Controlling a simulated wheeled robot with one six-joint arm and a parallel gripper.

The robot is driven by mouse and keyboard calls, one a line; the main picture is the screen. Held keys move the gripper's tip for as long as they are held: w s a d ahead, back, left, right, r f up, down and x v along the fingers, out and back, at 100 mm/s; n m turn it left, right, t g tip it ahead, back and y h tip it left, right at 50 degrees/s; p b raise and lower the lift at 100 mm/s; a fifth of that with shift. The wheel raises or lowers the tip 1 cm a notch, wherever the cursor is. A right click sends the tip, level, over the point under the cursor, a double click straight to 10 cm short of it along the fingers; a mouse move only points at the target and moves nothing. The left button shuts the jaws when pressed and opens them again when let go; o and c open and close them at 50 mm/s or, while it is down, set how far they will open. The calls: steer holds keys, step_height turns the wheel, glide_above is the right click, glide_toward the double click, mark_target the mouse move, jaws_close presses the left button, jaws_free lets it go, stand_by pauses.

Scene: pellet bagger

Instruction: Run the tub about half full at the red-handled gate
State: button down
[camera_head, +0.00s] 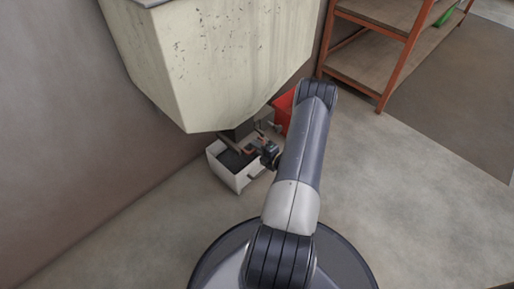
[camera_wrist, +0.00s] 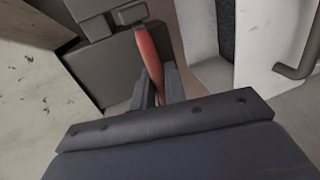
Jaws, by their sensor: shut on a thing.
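The red handle (camera_wrist: 150,55) of the gate runs between the fingers of my gripper (camera_wrist: 158,88) in the wrist view, and my gripper is shut on it. The grey-brown gate body (camera_wrist: 118,62) is beside the handle. In the head view my gripper (camera_head: 268,155) is low beside the outlet under the hopper. The white tub (camera_head: 222,170) stands on the floor below the outlet, with dark material inside. Its wall also shows at the right of the wrist view (camera_wrist: 270,40). The fill level is hard to tell because the outlet and arm cover part of the tub.
The large cream hopper (camera_head: 210,65) hangs over the tub, close to the wall. A red container (camera_head: 283,110) is behind, partly hidden by my arm. An orange-framed shelf (camera_head: 380,60) stands at the back right. The floor at the right is clear.

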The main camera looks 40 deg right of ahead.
steer(key=v, duration=0.3)
steer(key=shift+s+f, duration=0.3)
steer(key=shift+s, duration=0.05)
steer(key=c, duration=1.5)
jaws_free()
steer(key=shift+c, duration=0.2)
steer(key=p+v, duration=0.3)
steer(key=v, duration=0.7)
steer(key=shift+s+p, duration=0.3)
steer(key=shift+s, duration=0.05)
steer(key=shift+d, duration=0.15)
